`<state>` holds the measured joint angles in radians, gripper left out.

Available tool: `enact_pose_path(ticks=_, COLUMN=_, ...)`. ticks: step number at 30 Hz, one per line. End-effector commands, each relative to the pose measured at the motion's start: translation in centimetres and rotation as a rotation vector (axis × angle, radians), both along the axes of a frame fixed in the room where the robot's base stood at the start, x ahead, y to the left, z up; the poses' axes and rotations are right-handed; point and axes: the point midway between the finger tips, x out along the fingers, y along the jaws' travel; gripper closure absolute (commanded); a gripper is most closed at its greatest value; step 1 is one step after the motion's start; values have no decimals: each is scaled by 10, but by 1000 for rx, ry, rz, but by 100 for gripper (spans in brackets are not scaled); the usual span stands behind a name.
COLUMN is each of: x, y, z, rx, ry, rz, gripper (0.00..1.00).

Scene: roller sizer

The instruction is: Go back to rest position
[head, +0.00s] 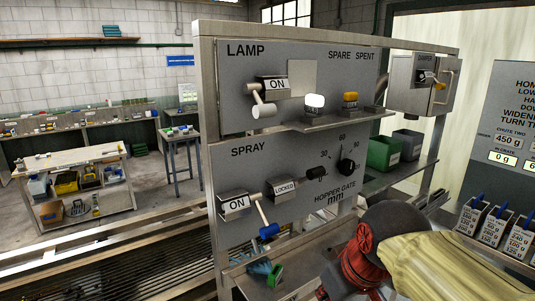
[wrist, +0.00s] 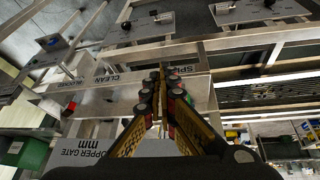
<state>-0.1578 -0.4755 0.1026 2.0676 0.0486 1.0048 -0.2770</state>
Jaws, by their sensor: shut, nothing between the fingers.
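My gripper (wrist: 168,78) shows in the wrist view with its two yellow and black fingers brought together at the tips, shut and empty. It points towards a metal frame with labelled rails and does not visibly hold anything. In the head view my arm reaches in from the lower right, in front of the lower right part of the control panel (head: 228,115). My gripper's fingers cannot be made out there.
The panel carries a lamp lever (head: 263,108), a spray lever (head: 268,230) with a blue end, and a hopper gate knob (head: 346,167). Small white and yellow pieces stand on its shelf (head: 335,120). Green and grey bins (head: 383,153) sit right. A workbench (head: 70,160) stands far left.

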Motion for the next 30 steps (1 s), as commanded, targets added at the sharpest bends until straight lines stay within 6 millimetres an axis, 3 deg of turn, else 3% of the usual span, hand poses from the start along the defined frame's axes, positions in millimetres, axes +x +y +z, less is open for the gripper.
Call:
enact_pose_path(ticks=1, x=-16, y=-11, z=-42, rx=23, ry=5, rz=-85, gripper=100)
enact_pose_path(ticks=3, x=-34, y=-22, z=-80, rx=51, ry=11, rz=-187, gripper=100)
enact_pose_path(ticks=9, x=-82, y=-49, z=-177, rx=78, ry=11, rz=-337, gripper=100)
enact_pose_path(ticks=12, x=-102, y=-59, z=-214, rx=72, ry=9, rz=-359, gripper=100)
enact_pose_path(ticks=16, x=-112, y=-66, z=-236, rx=76, ry=-16, rz=-383, gripper=100)
enact_pose_path(ticks=30, x=-112, y=-71, z=-243, rx=80, ry=-38, rz=-401, gripper=100)
